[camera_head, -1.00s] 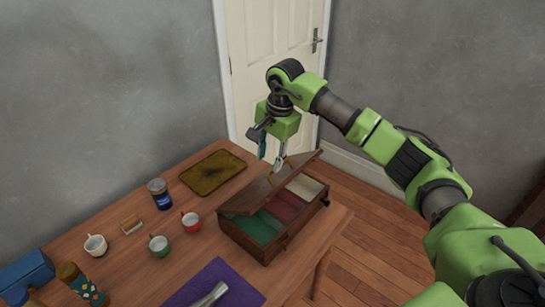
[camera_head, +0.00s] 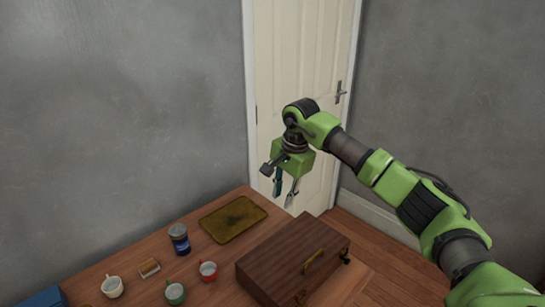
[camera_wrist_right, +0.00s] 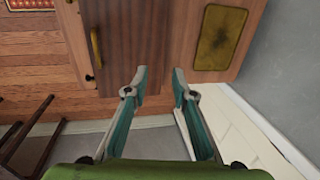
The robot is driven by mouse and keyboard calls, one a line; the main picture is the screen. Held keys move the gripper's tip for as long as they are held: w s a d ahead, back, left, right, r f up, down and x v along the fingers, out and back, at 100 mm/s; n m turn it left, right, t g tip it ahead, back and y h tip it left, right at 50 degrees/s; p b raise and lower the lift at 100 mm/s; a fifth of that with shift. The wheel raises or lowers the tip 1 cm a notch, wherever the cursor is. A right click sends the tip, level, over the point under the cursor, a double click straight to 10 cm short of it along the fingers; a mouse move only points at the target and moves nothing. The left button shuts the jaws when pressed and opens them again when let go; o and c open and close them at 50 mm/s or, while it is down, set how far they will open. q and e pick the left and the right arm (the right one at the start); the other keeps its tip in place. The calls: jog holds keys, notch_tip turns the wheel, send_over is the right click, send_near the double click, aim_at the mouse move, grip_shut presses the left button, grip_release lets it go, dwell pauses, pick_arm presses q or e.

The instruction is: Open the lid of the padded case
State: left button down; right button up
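My left gripper is not in view.
A brown tray (camera_head: 233,220) lies behind and left of the case. A dark blue jar (camera_head: 179,239), a red mug (camera_head: 208,271), a green mug (camera_head: 175,293) and a white mug (camera_head: 112,287) stand to the left. A door (camera_head: 300,60) and grey wall are behind.

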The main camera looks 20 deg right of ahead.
jog(key=w+a+r+p, duration=0.1)
jog(key=w+r+p, duration=0.3)
jog(key=r, duration=0.5)
jog(key=shift+a+p, duration=0.35)
jog(key=shift+p, duration=0.95)
jog(key=shift+w, duration=0.1)
notch_tip(320, 180, up, 12)
jog(key=s, duration=0.2)
jog(key=shift+d, duration=0.45)
jog(key=shift+f, duration=0.15)
